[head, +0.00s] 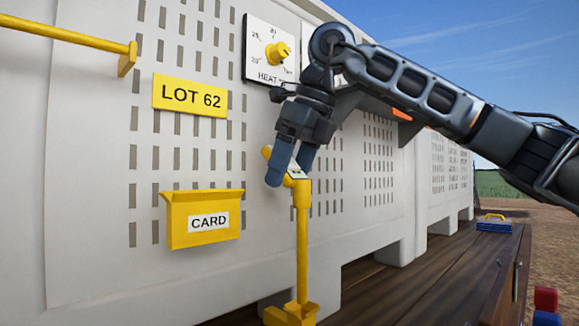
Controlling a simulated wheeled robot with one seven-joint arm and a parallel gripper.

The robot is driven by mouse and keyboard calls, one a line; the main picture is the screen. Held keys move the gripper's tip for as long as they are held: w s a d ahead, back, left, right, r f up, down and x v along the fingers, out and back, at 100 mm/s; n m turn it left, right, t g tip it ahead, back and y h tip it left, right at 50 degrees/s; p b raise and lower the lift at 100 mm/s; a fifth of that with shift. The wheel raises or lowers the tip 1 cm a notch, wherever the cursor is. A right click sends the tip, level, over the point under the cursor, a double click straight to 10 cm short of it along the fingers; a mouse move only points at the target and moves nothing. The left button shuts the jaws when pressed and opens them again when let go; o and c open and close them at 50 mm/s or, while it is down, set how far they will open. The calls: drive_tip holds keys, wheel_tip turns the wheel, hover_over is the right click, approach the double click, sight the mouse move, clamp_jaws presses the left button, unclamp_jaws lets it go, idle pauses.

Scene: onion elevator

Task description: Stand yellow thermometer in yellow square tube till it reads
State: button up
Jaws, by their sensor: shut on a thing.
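The yellow thermometer (302,235) is a long upright rod with a T-shaped head and a small pale display (297,172). My gripper (290,172) is shut on the head, with its dark blue-grey fingers pointing down. The yellow square tube (293,315) shows at the bottom edge of the view, cut off by the frame. The rod's lower end comes down to the tube's mouth. I cannot tell how deep it sits inside. The display is too small to read.
A large pale slatted bin (90,160) fills the left. On it are a LOT 62 plate (190,95), a CARD holder (203,220), a heat dial (277,53) and a yellow bar (65,36). A wooden deck (420,275) holds a blue box (494,224) farther back.

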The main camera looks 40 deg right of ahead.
sight(306, 208)
wheel_tip(306, 208, down, 12)
drive_tip(key=b, duration=0.9)
idle(1.3)
drive_tip(key=shift+f, duration=0.1)
drive_tip(key=o, duration=1.6)
drive_tip(key=v, duration=0.7)
drive_tip(key=shift+s+r, duration=0.2)
drive_tip(key=shift+r, duration=0.15)
